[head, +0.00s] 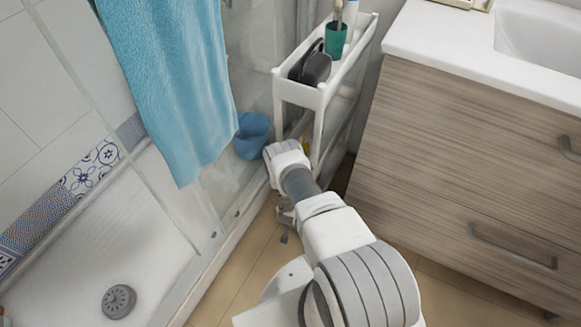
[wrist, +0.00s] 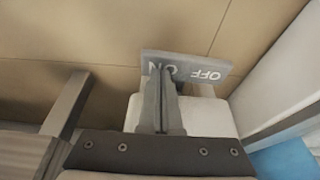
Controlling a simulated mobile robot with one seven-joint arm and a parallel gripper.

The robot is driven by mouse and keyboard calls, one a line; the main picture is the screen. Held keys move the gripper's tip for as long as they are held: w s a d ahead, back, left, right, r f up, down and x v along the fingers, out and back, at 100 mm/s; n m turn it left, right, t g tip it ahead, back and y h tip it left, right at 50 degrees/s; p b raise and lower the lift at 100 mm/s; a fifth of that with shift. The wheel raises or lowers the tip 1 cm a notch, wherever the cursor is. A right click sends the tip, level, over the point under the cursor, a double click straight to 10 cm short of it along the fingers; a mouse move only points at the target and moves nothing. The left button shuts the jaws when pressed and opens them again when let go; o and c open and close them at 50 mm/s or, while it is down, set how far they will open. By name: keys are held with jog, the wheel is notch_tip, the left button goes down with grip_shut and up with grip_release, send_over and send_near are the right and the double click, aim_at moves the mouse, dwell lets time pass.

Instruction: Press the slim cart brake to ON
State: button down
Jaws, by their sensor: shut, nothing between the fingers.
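The slim white cart (head: 297,93) stands between the shower glass and the wood-fronted cabinet in the head view. Its brake, a grey plate (wrist: 205,69), shows in the wrist view in front of a white block (wrist: 208,117). The plate reads OFF on its right part and ON on its left part, upside down. My gripper (wrist: 162,68) is shut and empty, with its fingertips over the ON side, partly covering those letters. I cannot tell whether they touch the plate. In the head view my arm hides the brake.
The cart's top holds a green cup (head: 336,40) and dark items (head: 313,66). A blue bucket (head: 252,136) stands left of the cart, near a hanging blue towel (head: 180,75). The wooden cabinet (head: 450,160) closes off the right. Tan floor (head: 250,265) is open below my arm.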

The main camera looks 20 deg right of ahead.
notch_tip(320, 180, up, 7)
jog(key=p, duration=0.5)
dwell(0.4)
jog(key=shift+w, duration=0.1)
dwell(0.3)
